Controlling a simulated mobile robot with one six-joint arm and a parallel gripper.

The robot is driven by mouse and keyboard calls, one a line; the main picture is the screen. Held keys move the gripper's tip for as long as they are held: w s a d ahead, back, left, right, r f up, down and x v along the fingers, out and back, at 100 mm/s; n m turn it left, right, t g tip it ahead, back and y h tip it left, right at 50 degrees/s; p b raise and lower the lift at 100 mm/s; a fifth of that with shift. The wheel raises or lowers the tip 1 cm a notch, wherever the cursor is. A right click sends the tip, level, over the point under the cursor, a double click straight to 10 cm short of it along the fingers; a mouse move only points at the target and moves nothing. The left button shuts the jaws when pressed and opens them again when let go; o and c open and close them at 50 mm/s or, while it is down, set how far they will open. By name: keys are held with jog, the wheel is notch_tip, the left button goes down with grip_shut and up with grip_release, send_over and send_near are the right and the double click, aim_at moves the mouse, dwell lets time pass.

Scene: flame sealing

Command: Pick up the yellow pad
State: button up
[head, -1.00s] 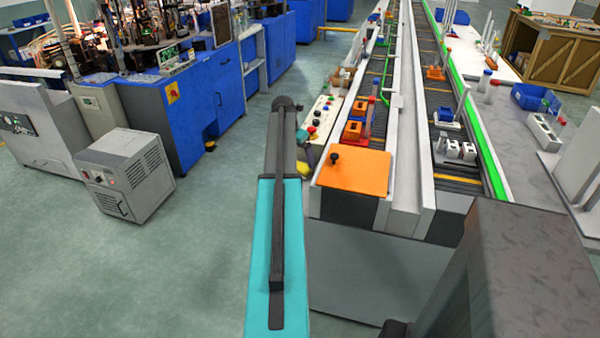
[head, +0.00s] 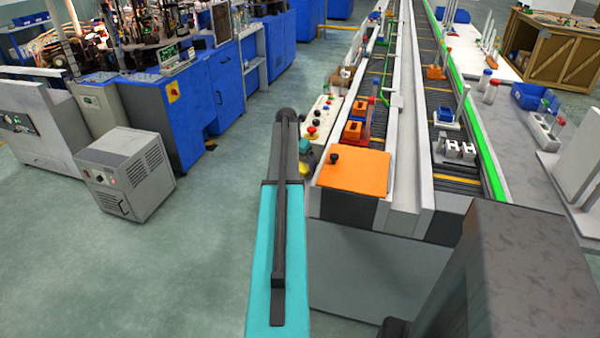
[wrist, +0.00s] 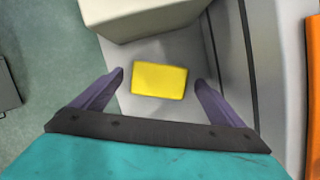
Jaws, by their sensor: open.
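The yellow pad (wrist: 160,80) is a flat rectangle in the wrist view, lying on a grey surface (wrist: 125,60). My gripper (wrist: 160,79) is open, with one purple finger to the left of the pad and one to the right. Gaps show between the pad and both fingers. The height of the fingers above the pad cannot be told.
A pale box-like block (wrist: 140,15) stands just beyond the pad. A control box with buttons (head: 318,125) and an orange plate (head: 353,172) are beside the conveyor (head: 440,75). Blue cabinets (head: 190,95) and a grey machine (head: 125,172) stand left. The floor between is clear.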

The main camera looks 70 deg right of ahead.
aim_at(303, 164)
jog(key=c, duration=1.3)
jog(key=shift+o, duration=0.2)
jog(key=shift+r, duration=0.2)
jog(key=shift+r+b, duration=0.5)
jog(key=shift+r, duration=1.05)
jog(key=s+a+r+b, duration=0.1)
jog(key=a+b, duration=0.1)
jog(key=a, duration=1.4)
jog(key=shift+s+r, duration=0.3)
